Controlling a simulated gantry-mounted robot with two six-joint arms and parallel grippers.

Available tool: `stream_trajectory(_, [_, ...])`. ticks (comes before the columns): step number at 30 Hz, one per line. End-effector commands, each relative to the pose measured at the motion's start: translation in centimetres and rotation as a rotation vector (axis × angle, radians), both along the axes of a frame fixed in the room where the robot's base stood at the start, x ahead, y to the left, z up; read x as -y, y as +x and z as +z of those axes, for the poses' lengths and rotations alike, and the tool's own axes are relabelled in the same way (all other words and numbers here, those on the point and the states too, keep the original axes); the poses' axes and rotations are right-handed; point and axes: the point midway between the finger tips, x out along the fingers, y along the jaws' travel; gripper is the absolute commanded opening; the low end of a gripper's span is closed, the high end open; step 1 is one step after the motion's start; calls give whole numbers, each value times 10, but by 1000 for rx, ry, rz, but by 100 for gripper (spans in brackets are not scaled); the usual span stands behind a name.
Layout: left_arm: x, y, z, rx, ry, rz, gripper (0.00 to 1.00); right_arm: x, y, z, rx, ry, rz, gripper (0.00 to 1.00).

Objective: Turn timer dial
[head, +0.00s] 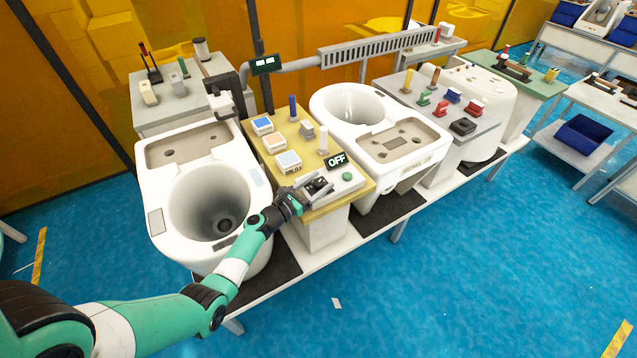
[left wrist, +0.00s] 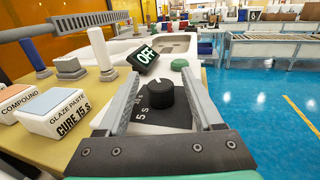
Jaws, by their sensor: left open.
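The timer is a white box on a yellow station table, with a black round dial (left wrist: 160,95) on a dark plate marked "5 s". Its dark sign (head: 337,160) reads "OFF", and the sign also shows in the left wrist view (left wrist: 143,56). A green button (head: 347,176) sits beside the dial. My left gripper (head: 318,186) is over the dial plate. In the left wrist view my left gripper (left wrist: 166,92) is open, with one finger on each side of the dial and visible room between. Contact with the dial cannot be told. My right gripper is not in view.
Boxes labelled compound and glaze paste (left wrist: 62,112) stand left of the timer on the yellow table (head: 262,150). White toilet bodies stand on both sides, left (head: 155,190) and right (head: 400,165). Upright posts (head: 323,139) rise behind the timer.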

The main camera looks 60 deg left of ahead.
Motion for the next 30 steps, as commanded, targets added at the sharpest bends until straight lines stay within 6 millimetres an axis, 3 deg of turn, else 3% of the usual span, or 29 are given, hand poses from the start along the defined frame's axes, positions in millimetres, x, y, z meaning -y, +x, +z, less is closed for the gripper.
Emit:
stream_trajectory(5, [4,-13,2,-1,-1,1,68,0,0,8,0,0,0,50])
stream_trajectory(18, [32,-102,1,-2,-2,3,68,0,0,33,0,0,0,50])
stream_trajectory(30, [36,-110,0,0,0,0,68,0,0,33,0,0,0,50])
